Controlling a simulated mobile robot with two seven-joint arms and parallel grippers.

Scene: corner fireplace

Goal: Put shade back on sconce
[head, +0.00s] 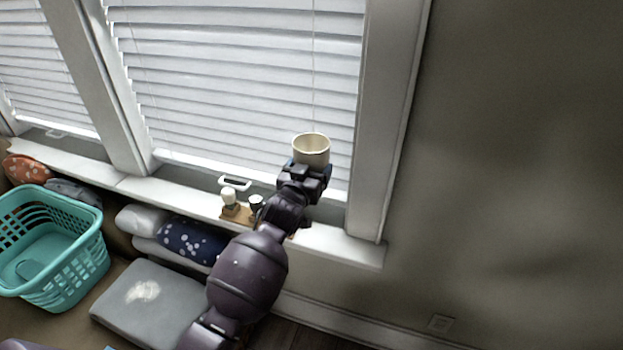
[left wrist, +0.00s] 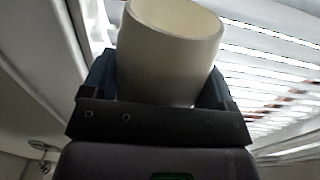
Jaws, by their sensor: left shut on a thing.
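My left gripper (head: 309,172) is shut on a cream, open-topped cylindrical shade (head: 311,150), held upright in front of the window blinds, above the sill in the picture. In the left wrist view the shade (left wrist: 168,55) stands between the two fingers, its open rim at the top. A small wooden base (head: 236,216) with a rounded white piece (head: 229,196) and a second, dark and white piece (head: 256,203) is at the windowsill; it may be the sconce, but I cannot tell for sure. My left arm partly hides it. My right gripper is not in view.
The white windowsill (head: 340,245) runs below the blinds (head: 235,80). A teal laundry basket (head: 75,265), a grey cushion (head: 150,300) and a dark blue spotted pillow (head: 190,240) are at the left. The wall (head: 520,150) at the right is bare.

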